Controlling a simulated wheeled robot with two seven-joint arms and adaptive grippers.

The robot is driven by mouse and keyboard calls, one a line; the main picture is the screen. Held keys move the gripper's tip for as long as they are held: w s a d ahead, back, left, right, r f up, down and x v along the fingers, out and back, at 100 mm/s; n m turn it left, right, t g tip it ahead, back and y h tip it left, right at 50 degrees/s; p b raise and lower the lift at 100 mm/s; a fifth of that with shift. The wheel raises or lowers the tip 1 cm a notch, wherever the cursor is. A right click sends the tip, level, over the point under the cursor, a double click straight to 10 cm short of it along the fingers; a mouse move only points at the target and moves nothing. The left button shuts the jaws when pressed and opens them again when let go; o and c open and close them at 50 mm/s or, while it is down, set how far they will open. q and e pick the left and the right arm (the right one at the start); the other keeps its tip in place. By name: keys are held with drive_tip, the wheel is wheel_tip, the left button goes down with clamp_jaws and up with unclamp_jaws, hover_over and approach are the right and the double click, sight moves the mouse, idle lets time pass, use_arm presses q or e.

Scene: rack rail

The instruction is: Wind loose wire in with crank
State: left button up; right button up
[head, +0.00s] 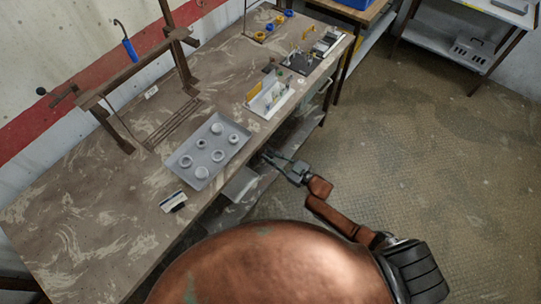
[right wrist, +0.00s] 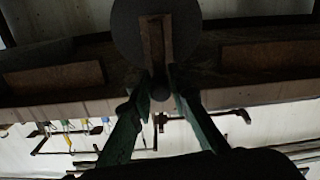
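In the right wrist view, a dark round disc (right wrist: 127,27) carries a brown crank arm (right wrist: 155,40) at the bench front. A small dark crank knob (right wrist: 160,93) is at the arm's lower end. My right gripper (right wrist: 161,76) has a green finger on each side of the knob, close in, and appears shut on it. In the head view, my right gripper (head: 268,156) is at the bench's front edge, where the crank is too small to make out. I cannot pick out the loose wire. My left gripper is not in view.
The floor (head: 400,150) to the right is clear.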

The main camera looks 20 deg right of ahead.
drive_tip(key=o, duration=0.4)
drive_tip(key=shift+c, duration=0.2)
drive_tip(key=v, duration=1.2)
drive_tip(key=shift+w+d+f, duration=0.1)
